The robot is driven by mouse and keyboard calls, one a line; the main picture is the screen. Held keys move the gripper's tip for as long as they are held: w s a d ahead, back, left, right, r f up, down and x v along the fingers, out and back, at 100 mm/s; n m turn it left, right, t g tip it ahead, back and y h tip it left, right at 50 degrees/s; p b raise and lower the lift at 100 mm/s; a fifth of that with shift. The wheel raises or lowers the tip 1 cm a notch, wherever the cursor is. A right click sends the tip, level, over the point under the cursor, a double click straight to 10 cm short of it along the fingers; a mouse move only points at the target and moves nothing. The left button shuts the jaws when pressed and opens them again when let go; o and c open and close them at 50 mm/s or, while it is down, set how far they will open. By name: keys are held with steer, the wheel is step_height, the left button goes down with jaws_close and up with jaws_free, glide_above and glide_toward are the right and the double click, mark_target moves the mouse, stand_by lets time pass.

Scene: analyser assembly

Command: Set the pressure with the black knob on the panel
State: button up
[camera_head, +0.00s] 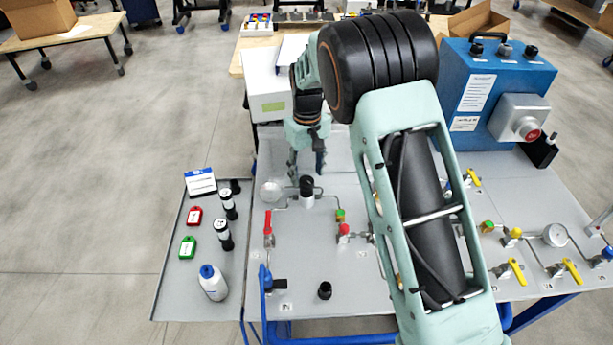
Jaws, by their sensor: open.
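My gripper (306,165) hangs pointing down over the back left of the grey panel (300,245), its two fingers apart and nothing seen between them. A black knob (307,183) tops a small upright regulator on the panel, just below the fingertips in the picture. I cannot tell the exact gap between them, but the knob does not look gripped. A round pressure gauge (270,191) sits left of the knob, joined by thin tubing; its reading is too small to tell. My arm hides the middle of the panel.
Red-handled valve (268,230) and red-green fittings (343,226) stand nearby. A loose-looking black cap (325,290) sits near the front. The left side shelf holds a white bottle (213,283), tags and cylinders. A blue box (495,90) with an emergency button stands at right.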

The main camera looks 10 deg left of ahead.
mark_target(307, 183)
steer(key=shift+f, duration=1.25)
steer(key=c, duration=1.2)
steer(key=shift+o, duration=0.2)
